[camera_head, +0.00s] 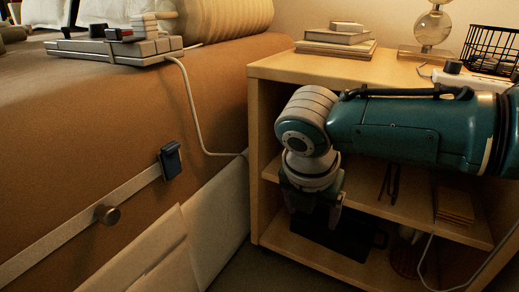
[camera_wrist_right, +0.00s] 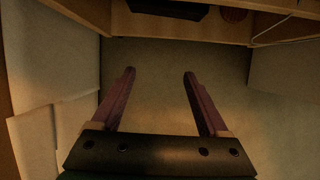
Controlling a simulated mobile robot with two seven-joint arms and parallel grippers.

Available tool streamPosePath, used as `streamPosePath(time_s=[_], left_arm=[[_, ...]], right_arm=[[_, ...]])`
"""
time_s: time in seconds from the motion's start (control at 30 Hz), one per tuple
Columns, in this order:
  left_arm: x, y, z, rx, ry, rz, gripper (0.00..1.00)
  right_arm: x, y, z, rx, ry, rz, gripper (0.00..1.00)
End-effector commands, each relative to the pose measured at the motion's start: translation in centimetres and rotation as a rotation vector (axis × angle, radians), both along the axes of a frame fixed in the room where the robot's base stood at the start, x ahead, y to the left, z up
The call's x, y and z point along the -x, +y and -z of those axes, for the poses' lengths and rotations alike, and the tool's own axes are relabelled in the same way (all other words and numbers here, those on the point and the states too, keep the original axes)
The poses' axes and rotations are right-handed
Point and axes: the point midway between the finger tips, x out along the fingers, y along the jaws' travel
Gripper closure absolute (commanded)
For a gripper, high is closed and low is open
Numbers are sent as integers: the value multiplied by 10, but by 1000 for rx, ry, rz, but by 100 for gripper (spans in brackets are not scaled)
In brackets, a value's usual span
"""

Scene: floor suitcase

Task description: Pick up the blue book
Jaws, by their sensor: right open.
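I cannot make out a clearly blue book. A dark, flat object (camera_head: 345,237) lies on the lower shelf of the wooden nightstand, partly behind my right gripper; I cannot tell whether it is a book. A dark object also shows at the top edge of the right wrist view (camera_wrist_right: 168,9). My right gripper (camera_head: 312,208) points down in front of the shelves. In the right wrist view its two purplish fingers (camera_wrist_right: 159,74) are apart, with only floor between them. My left gripper is not in view.
The nightstand (camera_head: 285,68) carries stacked books (camera_head: 337,38), a glass ornament (camera_head: 433,28) and a wire basket (camera_head: 492,47). More books (camera_head: 454,207) lie on its middle shelf. The brown bed side (camera_head: 90,150) is on the left. A white cable (camera_head: 195,105) hangs between bed and nightstand.

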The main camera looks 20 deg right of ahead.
Motion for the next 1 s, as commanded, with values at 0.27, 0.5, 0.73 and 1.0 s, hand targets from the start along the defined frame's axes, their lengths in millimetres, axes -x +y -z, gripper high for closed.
streamPosePath(time_s=[0.27,0.5,0.73,1.0], left_arm=[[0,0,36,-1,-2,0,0],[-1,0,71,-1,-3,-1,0],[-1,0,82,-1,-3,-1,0],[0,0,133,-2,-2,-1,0]], right_arm=[[-20,-25,16,23,-3,-10,22],[-48,-57,15,21,-2,-10,22],[-57,-68,13,22,1,-11,22],[-79,-92,19,22,-2,-10,22]])
